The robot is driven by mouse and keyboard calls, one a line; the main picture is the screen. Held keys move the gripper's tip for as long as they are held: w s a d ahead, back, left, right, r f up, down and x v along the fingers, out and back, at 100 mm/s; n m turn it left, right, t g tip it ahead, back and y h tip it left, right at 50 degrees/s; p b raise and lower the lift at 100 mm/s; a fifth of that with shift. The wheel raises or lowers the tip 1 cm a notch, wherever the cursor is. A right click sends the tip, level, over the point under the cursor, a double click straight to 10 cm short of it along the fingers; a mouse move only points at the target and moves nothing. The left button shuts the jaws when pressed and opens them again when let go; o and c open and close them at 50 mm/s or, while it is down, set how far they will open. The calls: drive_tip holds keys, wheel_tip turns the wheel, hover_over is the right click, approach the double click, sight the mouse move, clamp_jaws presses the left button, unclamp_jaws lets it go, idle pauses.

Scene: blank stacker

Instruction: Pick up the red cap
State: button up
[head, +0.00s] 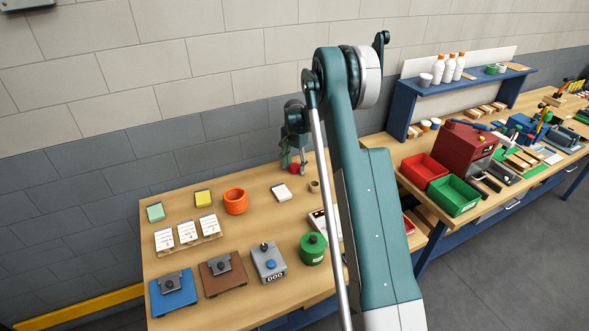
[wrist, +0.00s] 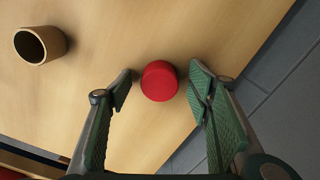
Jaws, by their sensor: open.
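The red cap (wrist: 159,81) is a small round red piece on the wooden table. In the wrist view it lies between the tips of my open gripper (wrist: 162,88), with a gap on each side, a little wider on the right. In the head view the red cap (head: 295,168) shows at the far edge of the table, just below my gripper (head: 292,160). My gripper's fingers are apart and hold nothing. I cannot tell how high the fingertips are above the table.
A small brown cup (wrist: 40,45) stands left of the cap in the wrist view. In the head view a white-topped block (head: 281,192) and an orange ring-shaped pot (head: 236,201) stand nearby. The table's edge lies close beside the cap. The wood around the cap is clear.

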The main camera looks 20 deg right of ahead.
sight(294, 165)
drive_tip(key=c, duration=0.8)
drive_tip(key=shift+r, duration=0.15)
wheel_tip(294, 165, up, 10)
drive_tip(key=shift+f, duration=0.15)
idle(0.8)
